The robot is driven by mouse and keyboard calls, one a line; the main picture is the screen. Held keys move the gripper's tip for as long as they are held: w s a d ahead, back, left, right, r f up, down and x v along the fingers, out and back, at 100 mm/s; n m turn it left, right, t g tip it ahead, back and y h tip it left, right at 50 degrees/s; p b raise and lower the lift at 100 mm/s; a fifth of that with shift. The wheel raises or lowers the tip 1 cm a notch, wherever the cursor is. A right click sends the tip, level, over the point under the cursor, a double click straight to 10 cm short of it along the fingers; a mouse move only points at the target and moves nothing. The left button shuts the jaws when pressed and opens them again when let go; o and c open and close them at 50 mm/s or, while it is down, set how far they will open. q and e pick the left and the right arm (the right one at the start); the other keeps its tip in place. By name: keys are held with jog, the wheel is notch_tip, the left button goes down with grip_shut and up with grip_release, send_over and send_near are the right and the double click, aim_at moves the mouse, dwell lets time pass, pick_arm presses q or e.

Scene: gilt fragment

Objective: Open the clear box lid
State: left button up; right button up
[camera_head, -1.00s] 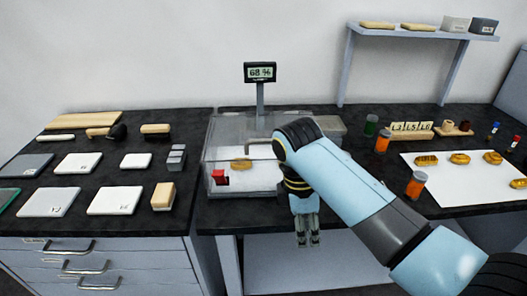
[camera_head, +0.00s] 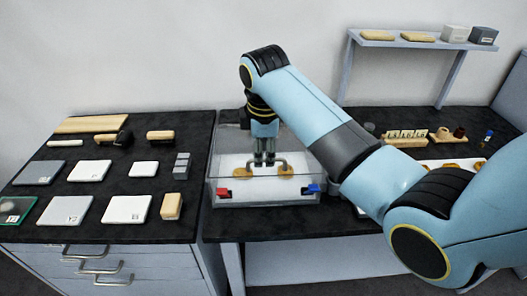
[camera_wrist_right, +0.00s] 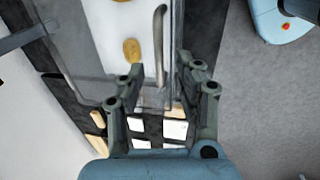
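The clear box (camera_head: 262,201) stands on the black bench top. Its clear lid looks shut, and a grey bar handle (camera_head: 283,163) shows on it; the handle also shows in the right wrist view (camera_wrist_right: 160,48). My right gripper (camera_head: 264,160) points down above the box at the handle. In the right wrist view, its fingers (camera_wrist_right: 158,80) are apart, with the near end of the handle in line with the gap between them. I cannot tell how high they are above it. Gold pieces (camera_head: 240,171) lie inside the box. My left gripper is not in view.
A red clip (camera_head: 223,192) and a blue clip (camera_head: 313,189) are at the box front. A display stand was behind the box, now hidden by my right arm. White blocks (camera_head: 127,209) and brushes cover the left bench. A shelf (camera_head: 415,43) is at back right.

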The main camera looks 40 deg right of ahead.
jog(key=shift+w+d+f, duration=0.1)
jog(key=shift+w+f, duration=0.05)
jog(key=shift+f, duration=0.6)
grip_shut()
